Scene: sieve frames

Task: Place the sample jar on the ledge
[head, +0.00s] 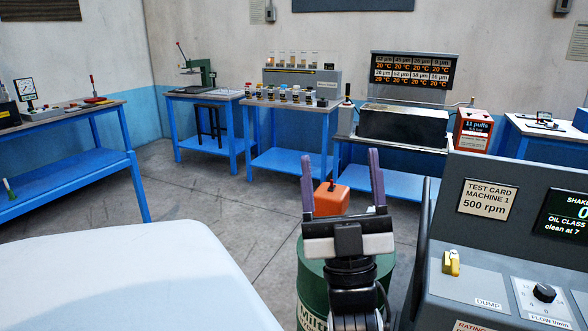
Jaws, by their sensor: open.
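My gripper (341,162) is open and empty, raised in front of my body with its two purple fingers apart. A row of small jars with dark and pale contents (283,95) stands on a blue bench at the back. I cannot tell which of them, if any, is the sample jar. A grey unit (325,81) behind them carries several clear vessels along its top. I cannot tell for sure which surface is the ledge. My gripper is well short of that bench.
A green drum (313,282) stands below my gripper, and an orange box (332,201) shows between the fingers. A grey machine panel (485,255) fills the right. A white rounded surface (120,280) fills the lower left. Bare floor (200,195) lies before the blue benches.

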